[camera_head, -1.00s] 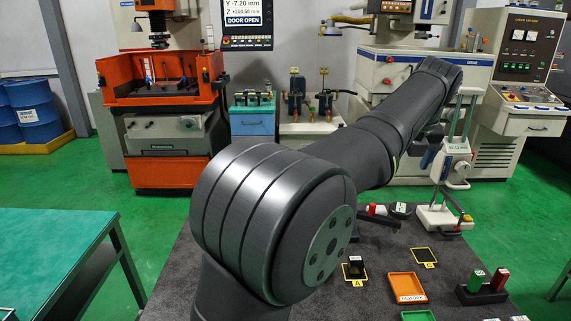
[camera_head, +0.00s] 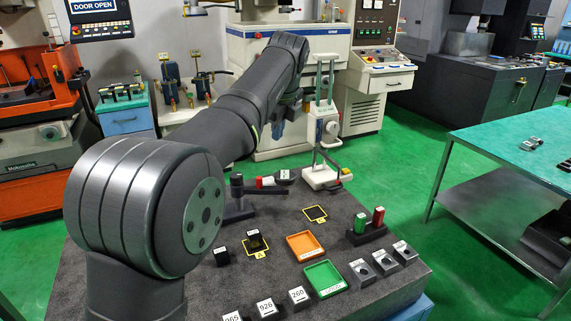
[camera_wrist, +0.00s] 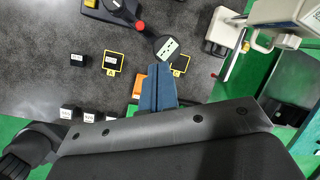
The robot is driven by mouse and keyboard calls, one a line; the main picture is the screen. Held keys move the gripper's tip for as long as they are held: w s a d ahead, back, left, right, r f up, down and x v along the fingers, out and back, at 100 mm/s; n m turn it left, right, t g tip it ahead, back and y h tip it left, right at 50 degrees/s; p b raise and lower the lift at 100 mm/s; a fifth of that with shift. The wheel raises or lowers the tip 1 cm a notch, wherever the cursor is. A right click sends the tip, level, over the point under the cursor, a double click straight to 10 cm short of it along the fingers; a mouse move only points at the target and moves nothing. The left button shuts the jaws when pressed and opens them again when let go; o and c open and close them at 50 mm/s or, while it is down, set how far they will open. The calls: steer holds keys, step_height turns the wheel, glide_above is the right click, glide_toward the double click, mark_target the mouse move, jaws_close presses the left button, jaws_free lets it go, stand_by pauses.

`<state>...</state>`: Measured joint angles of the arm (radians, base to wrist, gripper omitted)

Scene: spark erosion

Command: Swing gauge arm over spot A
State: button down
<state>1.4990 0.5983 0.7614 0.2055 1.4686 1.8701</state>
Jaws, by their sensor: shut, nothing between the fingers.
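The gauge arm is a dark bar (camera_head: 270,191) reaching right from a black post (camera_head: 237,200). A dark round gauge head with a white label (camera_head: 285,176) and a red-and-white part (camera_head: 263,182) show beside the bar. Spot A (camera_head: 256,254) is a yellow-framed square in front of the post, with a black block (camera_head: 254,237) on it. In the wrist view the gauge head (camera_wrist: 167,47) lies near the other framed spot, right of spot A (camera_wrist: 112,72). My gripper (camera_wrist: 160,68) is shut and empty, its blue fingertips just below the gauge head in that picture; contact cannot be told.
A second framed spot (camera_head: 315,213) is bare. A white height gauge (camera_head: 322,175) stands behind it. Orange (camera_head: 304,245) and green (camera_head: 325,278) trays, a red-and-green pair in a holder (camera_head: 367,235), a loose black block (camera_head: 222,256) and several numbered blocks (camera_head: 298,297) occupy the front.

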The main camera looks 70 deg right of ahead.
steer(key=d+f+n+g, duration=0.1)
steer(key=d+n, duration=0.3)
steer(key=n, duration=0.7)
steer(key=d+f+n, duration=0.4)
steer(key=d+n, duration=0.1)
steer(key=n, duration=0.6)
steer(key=shift+w+n+g, duration=0.2)
steer(key=shift+n+g, duration=0.1)
steer(key=shift+g, duration=0.1)
step_height(320, 180, down, 9)
steer(key=shift+a+f, duration=0.2)
steer(key=shift+a, duration=0.15)
steer(key=shift+s+a, duration=0.1)
